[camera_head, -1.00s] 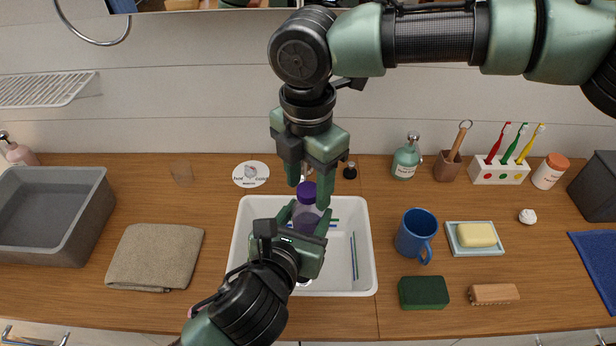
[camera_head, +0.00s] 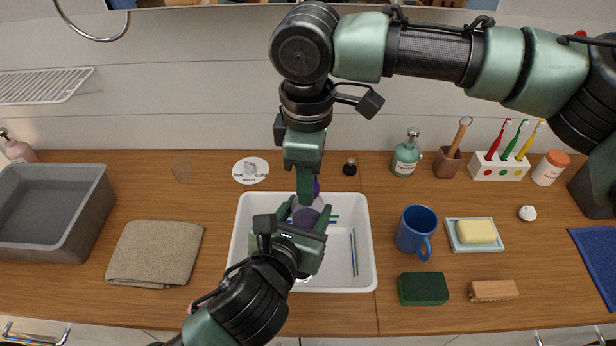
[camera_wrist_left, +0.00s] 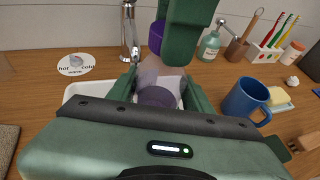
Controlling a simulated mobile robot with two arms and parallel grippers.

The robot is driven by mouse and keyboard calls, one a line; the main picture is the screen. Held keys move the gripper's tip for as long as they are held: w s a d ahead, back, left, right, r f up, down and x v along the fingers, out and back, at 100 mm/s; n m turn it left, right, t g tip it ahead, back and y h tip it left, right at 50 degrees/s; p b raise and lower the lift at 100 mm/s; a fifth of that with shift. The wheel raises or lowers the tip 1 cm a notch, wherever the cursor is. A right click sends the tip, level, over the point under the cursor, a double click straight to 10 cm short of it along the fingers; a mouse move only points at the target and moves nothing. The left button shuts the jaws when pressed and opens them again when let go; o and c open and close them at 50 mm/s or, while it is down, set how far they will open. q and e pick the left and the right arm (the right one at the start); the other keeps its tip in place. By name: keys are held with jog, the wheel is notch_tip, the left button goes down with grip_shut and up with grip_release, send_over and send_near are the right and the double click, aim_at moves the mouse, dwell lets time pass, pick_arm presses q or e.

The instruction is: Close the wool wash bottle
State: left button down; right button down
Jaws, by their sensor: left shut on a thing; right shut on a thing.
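The wool wash bottle (camera_head: 307,214) is a clear bottle with purple contents, standing upright over the white sink basin (camera_head: 368,270). My left gripper (camera_head: 306,217) is shut around its body from the front; the left wrist view shows the bottle body (camera_wrist_left: 158,80) between its fingers. The purple cap (camera_wrist_left: 156,37) is at the top of the bottle, with my right gripper (camera_head: 305,192) shut on it from above. In the head view the right gripper hides most of the cap. Whether the cap is fully seated cannot be told.
A blue mug (camera_head: 417,232), green sponge (camera_head: 423,289), brush (camera_head: 494,290) and soap dish (camera_head: 475,246) lie right of the basin. A folded towel (camera_head: 155,253) and grey tub (camera_head: 50,212) are left. A faucet (camera_wrist_left: 130,40) stands behind the bottle.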

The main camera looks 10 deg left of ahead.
jog(key=m, duration=0.7)
jog(key=c, duration=0.9)
grip_release()
jog(key=shift+r, duration=0.15)
notch_tip(320, 180, up, 12)
jog(key=shift+f, duration=0.1)
